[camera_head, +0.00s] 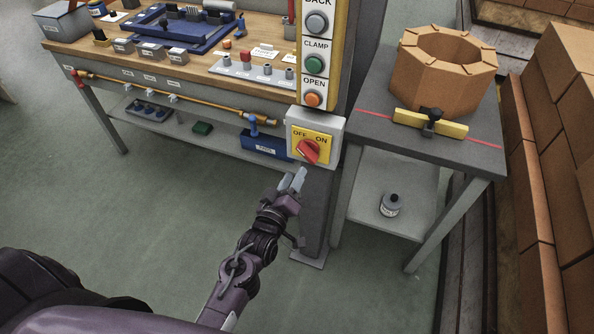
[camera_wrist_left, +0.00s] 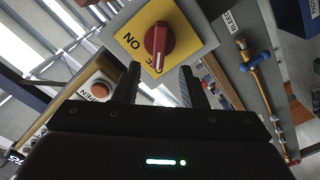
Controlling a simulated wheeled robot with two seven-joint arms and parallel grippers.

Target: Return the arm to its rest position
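My left gripper (camera_head: 297,179) is just below and in front of the switch box (camera_head: 330,130) on the post. The box has a yellow plate marked OFF and ON and a red rotary knob (camera_head: 308,151). In the left wrist view my left gripper (camera_wrist_left: 160,85) has its two dark fingers apart with nothing between them. The red knob (camera_wrist_left: 159,40) is ahead of the fingertips and looks clear of them; its white mark is on the end towards the gripper. My right gripper is in neither view.
A workbench (camera_head: 235,95) with fixtures and tools stands behind on the left. Buttons CLAMP (camera_head: 314,65) and OPEN (camera_head: 313,99) sit above the switch. A grey side table (camera_head: 390,145) on the right bears a brick ring (camera_head: 440,85). Stacked bricks (camera_head: 560,150) line the right. The floor (camera_head: 130,220) at left is clear.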

